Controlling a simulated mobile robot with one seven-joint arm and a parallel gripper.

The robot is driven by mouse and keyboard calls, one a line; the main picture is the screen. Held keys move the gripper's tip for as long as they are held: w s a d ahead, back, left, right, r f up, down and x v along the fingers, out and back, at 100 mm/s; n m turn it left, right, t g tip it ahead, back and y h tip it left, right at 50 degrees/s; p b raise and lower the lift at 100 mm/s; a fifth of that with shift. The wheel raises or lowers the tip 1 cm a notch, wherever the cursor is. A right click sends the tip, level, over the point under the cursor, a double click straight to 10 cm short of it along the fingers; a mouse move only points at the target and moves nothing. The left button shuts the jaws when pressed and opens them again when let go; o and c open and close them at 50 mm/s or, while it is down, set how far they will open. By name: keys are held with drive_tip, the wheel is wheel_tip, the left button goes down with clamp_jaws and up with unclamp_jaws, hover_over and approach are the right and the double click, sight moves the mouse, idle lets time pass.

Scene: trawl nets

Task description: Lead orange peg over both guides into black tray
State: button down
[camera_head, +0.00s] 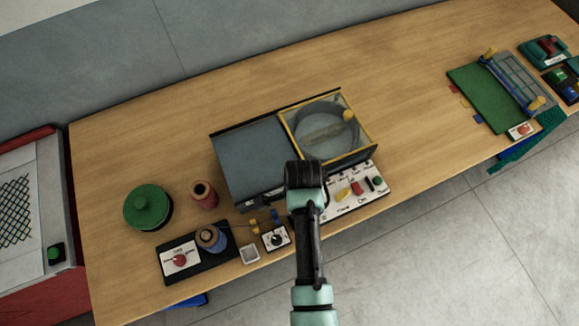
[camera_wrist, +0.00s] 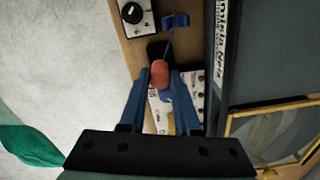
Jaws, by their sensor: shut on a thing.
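My gripper (camera_wrist: 160,78) is shut on the orange peg (camera_wrist: 159,72), which sits between the blue fingertips. A thin line runs from the peg up to the blue guide (camera_wrist: 175,21). A black surface (camera_wrist: 154,48), perhaps the black tray, shows just beyond the peg; whether they touch is unclear. In the head view, the blue guide (camera_head: 276,215) and yellow guide (camera_head: 254,226) stand left of my arm. A line leads from the blue spool (camera_head: 210,238) toward the guides. My wrist hides the peg and fingers in the head view.
A grey box with a yellow-framed glass lid (camera_head: 372,143) stands close to my wrist. A white control panel (camera_head: 352,200) lies to the right. A knob panel (camera_head: 276,238) and small pale tray (camera_head: 250,254) are to the left. The right middle of the table is clear.

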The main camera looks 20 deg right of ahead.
drive_tip(key=shift+f+b, duration=1.35)
drive_tip(key=shift+f, duration=1.05)
drive_tip(key=shift+f, duration=0.2)
drive_tip(key=c, duration=0.5)
unclamp_jaws()
drive_tip(key=shift+c, duration=0.2)
drive_tip(key=shift+r, duration=0.1)
wheel_tip(320, 180, up, 13)
drive_tip(key=shift+f+b, duration=0.1)
drive_tip(key=shift+b, duration=0.45)
